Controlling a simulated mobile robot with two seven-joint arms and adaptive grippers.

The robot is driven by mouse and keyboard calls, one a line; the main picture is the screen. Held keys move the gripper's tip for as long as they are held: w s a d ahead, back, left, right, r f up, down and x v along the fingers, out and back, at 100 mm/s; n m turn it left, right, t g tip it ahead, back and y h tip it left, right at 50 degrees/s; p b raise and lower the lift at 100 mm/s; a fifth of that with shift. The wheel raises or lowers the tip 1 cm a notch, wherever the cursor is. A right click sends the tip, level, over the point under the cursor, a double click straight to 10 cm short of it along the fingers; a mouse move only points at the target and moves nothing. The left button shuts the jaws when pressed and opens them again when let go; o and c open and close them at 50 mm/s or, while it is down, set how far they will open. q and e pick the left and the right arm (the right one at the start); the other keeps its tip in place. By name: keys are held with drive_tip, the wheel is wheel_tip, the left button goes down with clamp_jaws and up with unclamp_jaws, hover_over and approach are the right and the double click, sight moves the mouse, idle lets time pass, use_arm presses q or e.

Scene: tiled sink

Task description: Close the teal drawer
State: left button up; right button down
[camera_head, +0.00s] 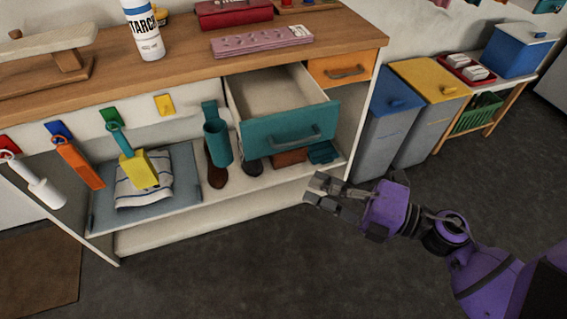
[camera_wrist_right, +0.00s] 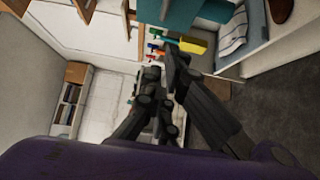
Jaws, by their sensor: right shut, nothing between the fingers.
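The teal drawer (camera_head: 289,127) is pulled open from the counter in the head view, with its pale, empty inside showing. Its teal front has a bar handle. My right gripper (camera_head: 314,188) is shut and empty, below and slightly right of the drawer front, apart from it in the picture. In the right wrist view a teal panel (camera_wrist_right: 168,12), likely the drawer front, shows at the top, and the dark fingers of my right gripper (camera_wrist_right: 168,75) show in the middle. My left gripper is not in view.
An orange drawer (camera_head: 343,70) beside the teal one is shut. A starch bottle (camera_head: 144,30) and a pink tray (camera_head: 262,38) stand on the wooden top. Colored tools hang at the left. Blue and yellow-lidded bins (camera_head: 428,95) stand to the right. The dark floor in front is clear.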

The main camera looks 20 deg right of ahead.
use_arm(q)
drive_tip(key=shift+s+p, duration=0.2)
drive_tip(key=shift+p, duration=0.1)
use_arm(e)
drive_tip(key=w+d+x, duration=0.2)
drive_tip(key=x, duration=1)
drive_tip(key=shift+w+a, duration=0.3)
drive_tip(key=shift+w, duration=0.05)
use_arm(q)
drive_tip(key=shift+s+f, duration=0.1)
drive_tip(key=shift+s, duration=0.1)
